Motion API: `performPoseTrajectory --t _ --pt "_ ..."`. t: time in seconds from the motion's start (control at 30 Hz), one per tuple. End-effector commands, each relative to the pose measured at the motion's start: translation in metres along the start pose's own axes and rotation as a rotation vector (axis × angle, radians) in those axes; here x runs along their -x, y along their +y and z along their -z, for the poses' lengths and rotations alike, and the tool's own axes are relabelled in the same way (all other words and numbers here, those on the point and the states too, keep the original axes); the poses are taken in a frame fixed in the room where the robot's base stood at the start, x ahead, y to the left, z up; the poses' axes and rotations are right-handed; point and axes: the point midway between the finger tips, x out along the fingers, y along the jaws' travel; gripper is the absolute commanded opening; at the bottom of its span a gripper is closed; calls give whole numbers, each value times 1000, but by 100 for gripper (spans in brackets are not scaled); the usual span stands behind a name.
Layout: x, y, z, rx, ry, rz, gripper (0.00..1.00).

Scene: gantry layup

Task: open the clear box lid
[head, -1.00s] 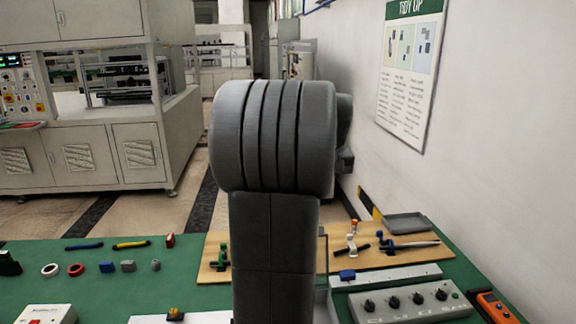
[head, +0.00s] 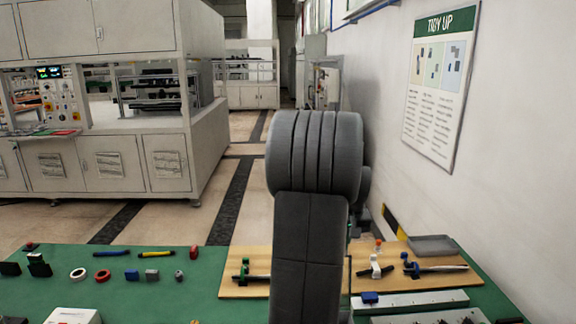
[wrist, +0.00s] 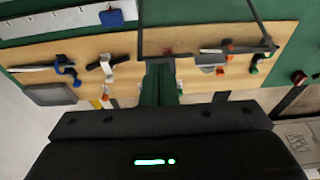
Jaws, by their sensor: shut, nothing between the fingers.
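A thin dark frame with a see-through middle, which looks like the clear box lid (wrist: 141,28), shows at the top centre of the wrist view. The mat and board show through it. In the head view only a thin upright edge of it shows beside my arm; the rest is hidden. My gripper (wrist: 161,72) is shut and empty, its fingers pointing at the frame's near edge. I cannot tell whether they touch it. In the head view my arm hides the gripper.
A wooden board (head: 240,285) holds several toggle clamps, with a grey tray (head: 433,245) behind. A blue block (head: 370,298) lies on a pale strip to the right. Tape rings (head: 78,274), pens and small blocks lie on the green mat (head: 200,305). The wall stands close on the right.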

Motion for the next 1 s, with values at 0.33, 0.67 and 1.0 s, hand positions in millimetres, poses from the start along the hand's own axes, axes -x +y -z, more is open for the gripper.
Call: performPoseTrajectory --t 0.33,0.67,1.0 --pt "-14 0 3 0 0 0 0" --pt "-16 -2 0 -3 -5 1 0" --pt "-40 -17 -35 -45 -62 13 0"
